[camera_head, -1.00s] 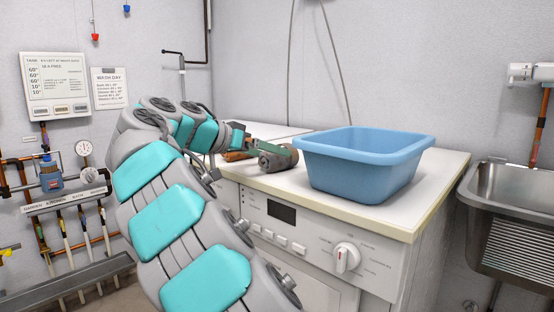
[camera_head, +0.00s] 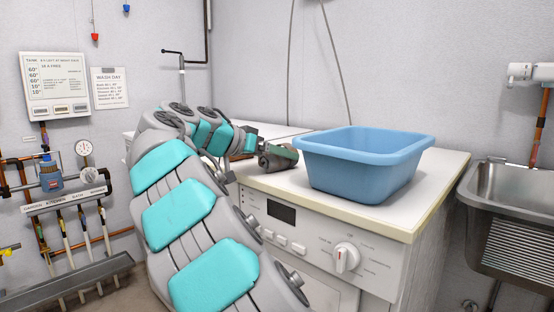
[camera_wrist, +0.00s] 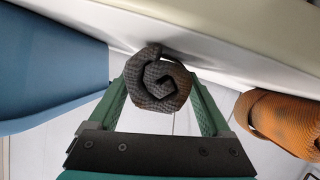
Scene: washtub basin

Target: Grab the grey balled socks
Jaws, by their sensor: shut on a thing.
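The grey balled socks (camera_wrist: 158,82) show in the wrist view as a dark grey, ribbed roll with a spiral end and brownish patches. My gripper (camera_wrist: 160,76) has its two green fingers on either side of the roll and is shut on it. In the head view my gripper (camera_head: 287,154) is low over the white machine top, just left of the blue basin. The socks cannot be made out clearly there.
The blue basin (camera_head: 364,172) stands on the white washing machine top (camera_head: 425,200); it also fills the left of the wrist view (camera_wrist: 45,75). An orange roll (camera_wrist: 285,122) lies at right in the wrist view. A steel sink (camera_head: 515,195) is at far right.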

